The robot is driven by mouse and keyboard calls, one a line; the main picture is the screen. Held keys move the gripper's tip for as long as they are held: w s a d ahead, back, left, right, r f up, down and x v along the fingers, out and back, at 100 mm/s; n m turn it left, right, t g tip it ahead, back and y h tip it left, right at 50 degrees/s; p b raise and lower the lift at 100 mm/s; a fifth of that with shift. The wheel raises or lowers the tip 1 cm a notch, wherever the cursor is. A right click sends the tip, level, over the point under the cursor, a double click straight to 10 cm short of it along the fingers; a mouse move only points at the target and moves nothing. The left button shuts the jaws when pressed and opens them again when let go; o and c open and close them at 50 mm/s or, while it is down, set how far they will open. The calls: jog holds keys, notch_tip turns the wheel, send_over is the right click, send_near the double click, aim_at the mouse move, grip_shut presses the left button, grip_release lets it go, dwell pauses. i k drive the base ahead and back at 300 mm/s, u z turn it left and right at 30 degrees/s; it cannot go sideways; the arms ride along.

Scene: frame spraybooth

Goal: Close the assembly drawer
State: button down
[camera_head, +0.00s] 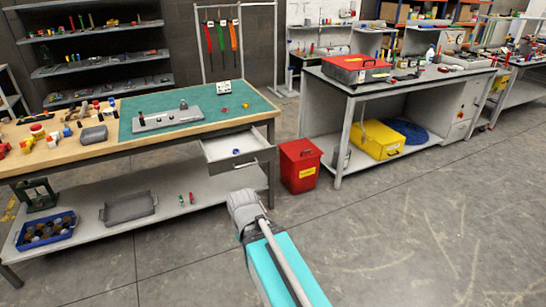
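The assembly drawer (238,145) is under the right end of the workbench with the green mat. It is pulled out, with its grey front standing off from the bench and its pale inside showing. A small blue item (236,151) lies in it. The grey end of my arm (246,207), with my gripper, is in front of and below the drawer, on the floor side. A gap shows between it and the drawer front. My gripper's fingers cannot be made out, and nothing held can be seen.
The workbench (90,150) carries a grey fixture (165,120) and loose parts. A red bin (300,165) stands on the floor just right of the drawer. A second bench (400,85) with a yellow case (377,140) beneath is further right. The floor at the right is clear.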

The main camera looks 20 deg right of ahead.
aim_at(233, 144)
jog(key=u, duration=0.05)
jog(key=i, duration=0.95)
jog(key=z, duration=0.05)
